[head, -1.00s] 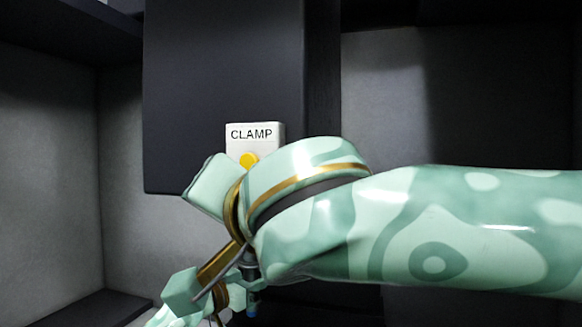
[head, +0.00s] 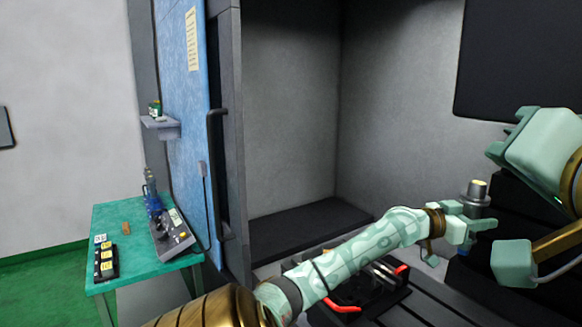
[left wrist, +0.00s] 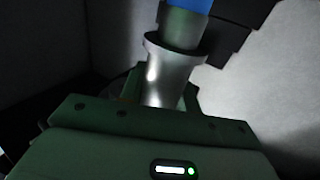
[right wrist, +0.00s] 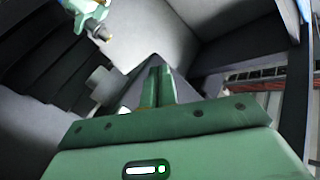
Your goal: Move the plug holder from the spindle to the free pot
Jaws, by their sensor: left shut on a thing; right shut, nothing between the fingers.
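The plug holder (head: 475,198) is a silver metal cylinder with a flange and a blue end. It is in my left gripper (head: 460,229), right of centre in the head view, clear of the spindle head. In the left wrist view the holder (left wrist: 172,75) stands up between the shut fingers, its blue end cut off by the top edge. My right gripper is shut and empty; its fingers (right wrist: 160,85) show in the right wrist view. A black rack (head: 104,262) with yellow labels lies on the side table; I cannot tell which pot is free.
The green side table (head: 128,212) carries a grey control box (head: 172,236) and a blue device (head: 152,192). The blue door (head: 180,110) and its dark frame stand between table and machine. Red-handled fixtures (head: 345,308) lie under my left arm. The dark machine head (head: 520,60) hangs upper right.

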